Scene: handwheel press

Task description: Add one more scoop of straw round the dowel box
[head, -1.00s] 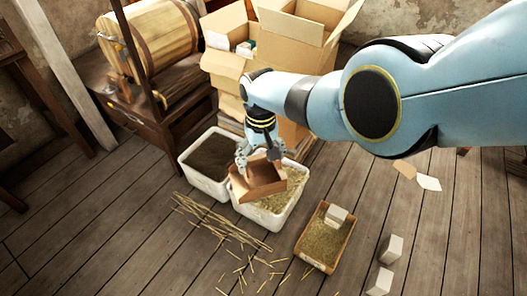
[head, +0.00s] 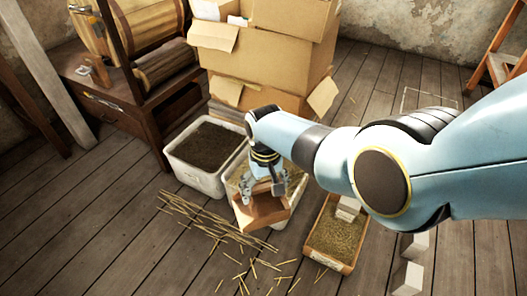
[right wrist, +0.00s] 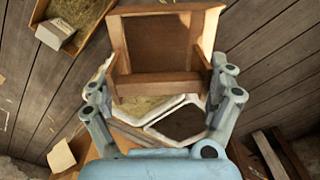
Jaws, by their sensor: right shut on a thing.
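My right gripper (head: 262,189) is shut on a brown wooden scoop (head: 262,211), which hangs over the white bin of straw (head: 242,214). In the right wrist view the scoop (right wrist: 163,55) sits between the fingers. I make out no straw in it, though part of its inside is hidden. The dowel box, a small pale block (head: 347,209), sits at the far end of a shallow wooden crate (head: 321,262) with straw in it. Both also show in the right wrist view, the block (right wrist: 54,34) and the crate (right wrist: 88,28). My left gripper is out of view.
A second white bin (head: 171,163) holds dark material, beside the straw bin. Loose straw stalks (head: 205,222) lie on the floor in front. Pale blocks (head: 407,279) stand right of the crate. Cardboard boxes (head: 262,52) are stacked behind the bins.

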